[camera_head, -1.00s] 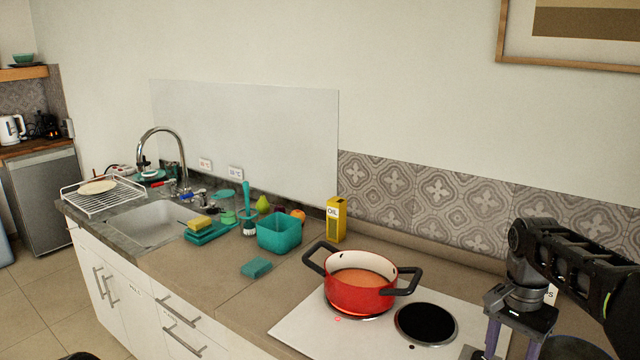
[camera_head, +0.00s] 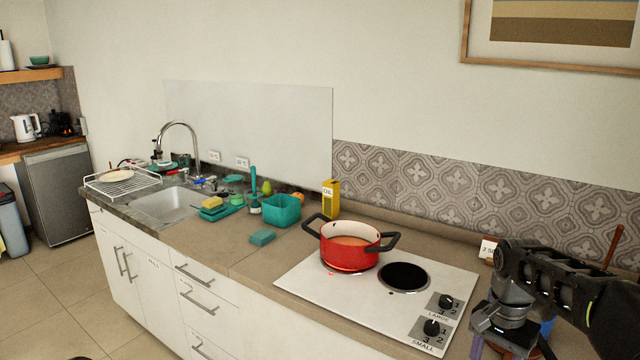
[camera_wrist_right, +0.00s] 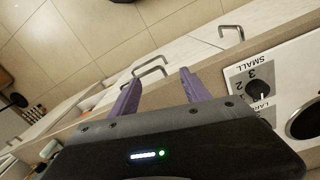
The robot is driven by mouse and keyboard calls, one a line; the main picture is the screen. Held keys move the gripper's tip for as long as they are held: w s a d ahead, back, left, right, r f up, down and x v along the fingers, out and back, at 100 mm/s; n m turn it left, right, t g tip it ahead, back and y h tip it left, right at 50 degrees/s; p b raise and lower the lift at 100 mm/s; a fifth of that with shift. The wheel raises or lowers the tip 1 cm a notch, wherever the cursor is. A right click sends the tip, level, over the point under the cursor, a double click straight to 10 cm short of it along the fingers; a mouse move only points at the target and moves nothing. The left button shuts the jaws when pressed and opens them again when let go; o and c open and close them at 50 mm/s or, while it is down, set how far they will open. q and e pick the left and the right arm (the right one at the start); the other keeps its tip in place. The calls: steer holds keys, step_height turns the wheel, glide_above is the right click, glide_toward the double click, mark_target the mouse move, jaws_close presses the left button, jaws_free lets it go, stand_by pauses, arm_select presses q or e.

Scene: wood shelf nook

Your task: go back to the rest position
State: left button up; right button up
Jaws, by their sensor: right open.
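My right arm (camera_head: 570,290) comes in from the right in the head view. Its gripper (camera_head: 508,352) points down at the bottom right edge, beside the hob's right end, and is partly cut off. In the right wrist view the two purple fingers of the gripper (camera_wrist_right: 160,77) stand apart with nothing between them. Behind them are the drawer fronts and the floor. My left gripper is in neither view.
The sink (camera_head: 165,205) is farther left.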

steer(key=s+a+f+n+y, duration=0.1)
steer(key=s+a+f+n, duration=0.1)
steer(key=a+f, duration=0.55)
steer(key=s+a+f+n+y, duration=0.15)
steer(key=a+f, duration=0.25)
steer(key=f, duration=0.6)
steer(key=s+a+f+n, duration=0.2)
steer(key=a+f, duration=0.3)
steer(key=f, duration=0.4)
steer(key=s+a+f+n, duration=0.1)
steer(key=s+a+f, duration=0.2)
steer(key=s, duration=0.2)
steer(key=s+a+f+n+y, duration=0.1)
steer(key=s+a+f, duration=0.2)
steer(key=s, duration=0.3)
steer(key=s+a+f+n+t+y, duration=0.1)
steer(key=s+a+f, duration=0.2)
steer(key=s+a, duration=0.2)
steer(key=shift+s+a, duration=0.2)
steer(key=shift+s, duration=0.5)
